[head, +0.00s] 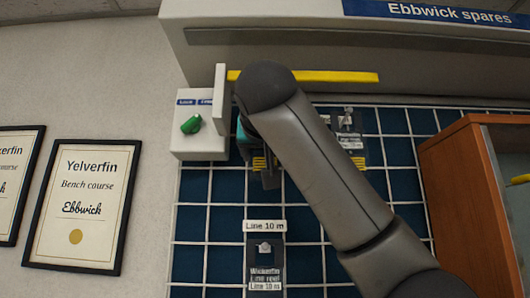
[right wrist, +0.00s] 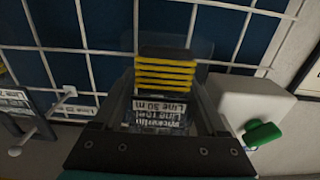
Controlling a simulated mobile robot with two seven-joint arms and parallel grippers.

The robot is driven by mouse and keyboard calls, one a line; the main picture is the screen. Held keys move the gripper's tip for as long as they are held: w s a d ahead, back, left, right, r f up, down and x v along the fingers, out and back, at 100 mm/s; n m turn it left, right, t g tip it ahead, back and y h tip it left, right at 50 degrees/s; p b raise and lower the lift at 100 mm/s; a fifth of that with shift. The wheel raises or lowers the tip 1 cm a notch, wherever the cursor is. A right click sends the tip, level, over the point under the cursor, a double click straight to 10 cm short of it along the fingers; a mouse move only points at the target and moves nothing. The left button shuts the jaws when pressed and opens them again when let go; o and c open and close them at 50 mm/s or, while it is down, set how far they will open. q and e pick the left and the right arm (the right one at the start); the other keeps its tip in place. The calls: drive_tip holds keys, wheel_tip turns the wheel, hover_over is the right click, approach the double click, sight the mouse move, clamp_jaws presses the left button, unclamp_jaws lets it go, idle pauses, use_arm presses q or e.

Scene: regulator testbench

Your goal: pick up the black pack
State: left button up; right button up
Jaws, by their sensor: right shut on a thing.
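My right gripper (right wrist: 165,90) is shut on a black pack with yellow stripes (right wrist: 165,72) in the right wrist view. Its upside-down label reads "Line 30 m". In the head view my right arm reaches up and left and covers most of this pack; a yellow-striped part (head: 258,163) shows beside the gripper (head: 266,172). I cannot tell whether the pack is still on a hook. Another dark pack (head: 349,139) hangs right of my arm, and a dark "Line 10 m" pack (head: 265,271) hangs lower down. My left gripper is not in view.
A blue panel with a white wire grid (head: 205,232) backs the packs. A white box with a green knob (head: 191,125) stands close left of my gripper. A wooden cabinet (head: 462,190) stands at the right. A shelf edge (head: 320,76) runs above.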

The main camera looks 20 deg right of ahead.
drive_tip(key=c, duration=0.4)
drive_tip(key=shift+r, duration=0.15)
drive_tip(key=b+v, duration=0.3)
drive_tip(key=v, duration=0.3)
drive_tip(key=b+v, duration=0.3)
drive_tip(key=v, duration=0.3)
drive_tip(key=r+b+v, duration=0.1)
drive_tip(key=b+v, duration=0.1)
drive_tip(key=v, duration=0.4)
drive_tip(key=shift+r+b, duration=0.1)
drive_tip(key=shift+b, duration=0.3)
